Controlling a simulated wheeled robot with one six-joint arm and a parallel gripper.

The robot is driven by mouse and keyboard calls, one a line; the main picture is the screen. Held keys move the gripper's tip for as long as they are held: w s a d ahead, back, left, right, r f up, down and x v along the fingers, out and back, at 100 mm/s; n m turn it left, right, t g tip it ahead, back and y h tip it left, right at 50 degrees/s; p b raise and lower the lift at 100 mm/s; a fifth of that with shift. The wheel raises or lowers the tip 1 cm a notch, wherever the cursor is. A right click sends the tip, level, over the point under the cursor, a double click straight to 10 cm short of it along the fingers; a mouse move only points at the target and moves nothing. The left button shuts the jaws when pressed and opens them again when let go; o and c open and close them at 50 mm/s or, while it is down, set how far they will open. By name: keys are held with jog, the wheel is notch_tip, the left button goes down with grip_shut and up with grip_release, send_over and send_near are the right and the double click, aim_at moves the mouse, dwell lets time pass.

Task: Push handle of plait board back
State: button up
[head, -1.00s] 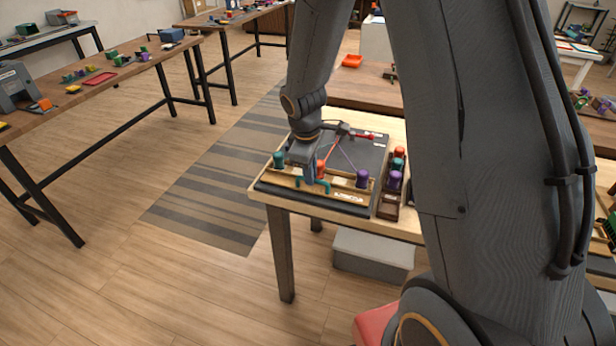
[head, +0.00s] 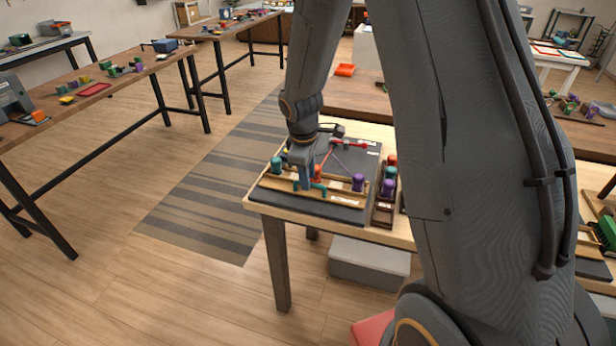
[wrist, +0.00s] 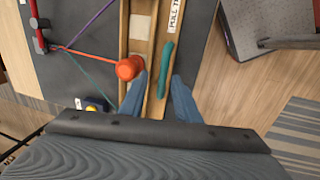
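The plait board (head: 346,211) lies on a light wooden table, a dark plate with a wooden rail (head: 341,200) along its near side. The teal handle (wrist: 167,62) is a slim bar on the rail beside a "PULL" label in the wrist view. It also shows at the rail in the head view (head: 319,187). My gripper (wrist: 158,98) is open. Its blue-grey fingers stand apart on either side of the handle's near end, with a visible gap; contact cannot be told. An orange-red bobbin (wrist: 129,68) sits close beside the left finger.
A teal bobbin (head: 277,165) and a purple bobbin (head: 358,182) stand at the rail's ends. A wooden rack (head: 384,213) with coloured bobbins stands right of the board. The floor left of the table is open, with a striped rug (head: 205,205).

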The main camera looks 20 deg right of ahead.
notch_tip(320, 180, up, 7)
jog(key=s+b, duration=0.1)
jog(key=shift+a+r, duration=0.15)
jog(key=shift+a, duration=0.25)
jog(key=shift+s, duration=0.1)
